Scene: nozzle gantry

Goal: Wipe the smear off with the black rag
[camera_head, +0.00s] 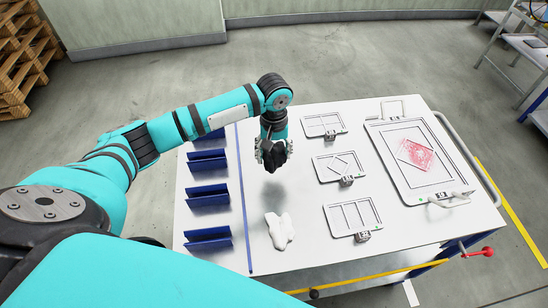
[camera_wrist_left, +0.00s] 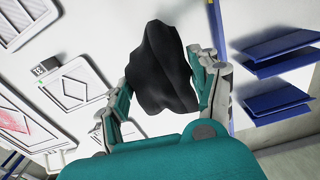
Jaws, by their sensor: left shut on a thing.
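My left gripper (camera_head: 273,152) is shut on the black rag (camera_head: 272,160) and holds it above the white table, left of the framed plates. In the left wrist view the crumpled black rag (camera_wrist_left: 163,68) hangs between the two fingers of my left gripper (camera_wrist_left: 165,85). The red smear (camera_head: 415,154) is a scribbled patch on the large framed plate (camera_head: 390,148) at the right of the table. The smear also shows at the left edge of the left wrist view (camera_wrist_left: 12,122). The rag is apart from the smear. My right gripper is not in view.
A white crumpled cloth (camera_head: 279,230) lies on the white table (camera_head: 300,265) near its front. Three small framed plates (camera_head: 352,216) stand between the rag and the large plate. Blue holders (camera_head: 208,238) line the left side. A white handle (camera_head: 450,199) sits at the large plate's front edge.

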